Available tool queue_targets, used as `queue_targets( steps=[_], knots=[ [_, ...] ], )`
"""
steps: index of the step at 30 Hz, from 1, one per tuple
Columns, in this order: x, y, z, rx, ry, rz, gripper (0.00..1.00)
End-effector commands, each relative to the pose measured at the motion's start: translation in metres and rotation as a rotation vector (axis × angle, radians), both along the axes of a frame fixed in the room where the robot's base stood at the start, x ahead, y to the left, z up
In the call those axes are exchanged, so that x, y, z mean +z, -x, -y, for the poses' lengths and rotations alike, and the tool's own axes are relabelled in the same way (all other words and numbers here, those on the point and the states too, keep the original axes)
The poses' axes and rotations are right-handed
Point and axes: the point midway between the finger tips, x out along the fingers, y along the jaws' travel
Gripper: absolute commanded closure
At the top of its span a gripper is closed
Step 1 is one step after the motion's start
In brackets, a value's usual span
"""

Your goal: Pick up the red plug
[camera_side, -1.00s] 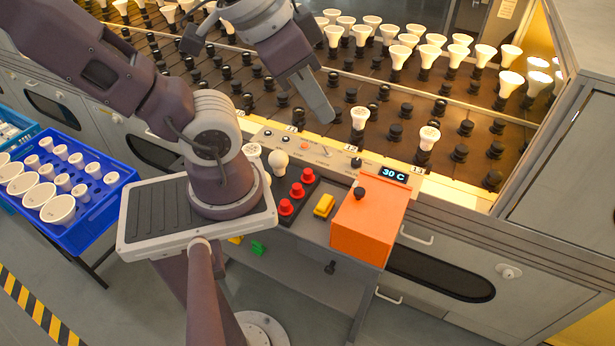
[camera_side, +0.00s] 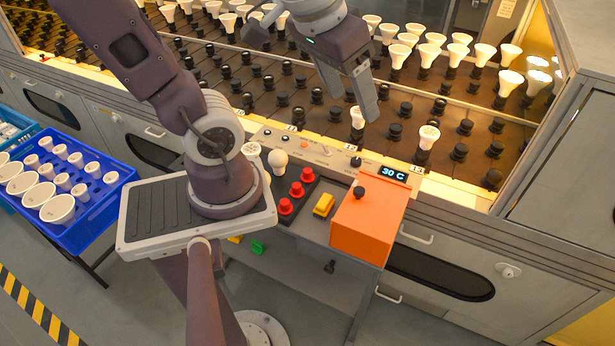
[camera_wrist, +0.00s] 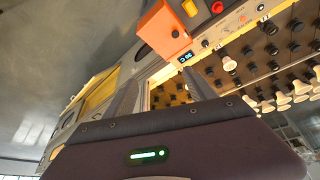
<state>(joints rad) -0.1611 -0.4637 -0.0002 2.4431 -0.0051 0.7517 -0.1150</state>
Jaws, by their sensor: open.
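Three red plugs stand in a row on a dark strip of the workbench in the side view: a back one (camera_side: 307,175), a middle one (camera_side: 297,189) and a front one (camera_side: 285,207). One red plug (camera_wrist: 217,8) shows at the top of the wrist view. My gripper (camera_side: 350,108) is open and empty. It is up and to the right of the plugs in the side view, over the front part of the bulb rack. Its fingers also show in the wrist view (camera_wrist: 163,92), apart with nothing between them.
A yellow block (camera_side: 324,205) lies between. A white bulb (camera_side: 278,160) stands behind the plugs at left. A rack of bulbs and black sockets lies behind. A blue crate (camera_side: 88,222) is far left.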

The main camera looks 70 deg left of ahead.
Motion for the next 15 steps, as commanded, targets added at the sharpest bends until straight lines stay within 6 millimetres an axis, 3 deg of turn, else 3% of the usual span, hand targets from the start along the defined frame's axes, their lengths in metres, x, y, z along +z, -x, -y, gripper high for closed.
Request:
queue_targets(
  steps=[3,5,7,10,12,15],
  knots=[
    [-0.042,-0.052,-0.056,0.294,0.07,-0.09,0.35],
    [-0.072,-0.07,-0.09,0.453,0.107,-0.126,0.35],
    [-0.116,-0.082,-0.133,0.642,0.154,-0.167,0.35],
    [-0.187,-0.077,-0.189,0.905,0.22,-0.219,0.35],
    [-0.236,-0.062,-0.218,1.068,0.26,-0.249,0.35],
    [-0.291,-0.038,-0.241,1.242,0.304,-0.277,0.35]
  ],
)
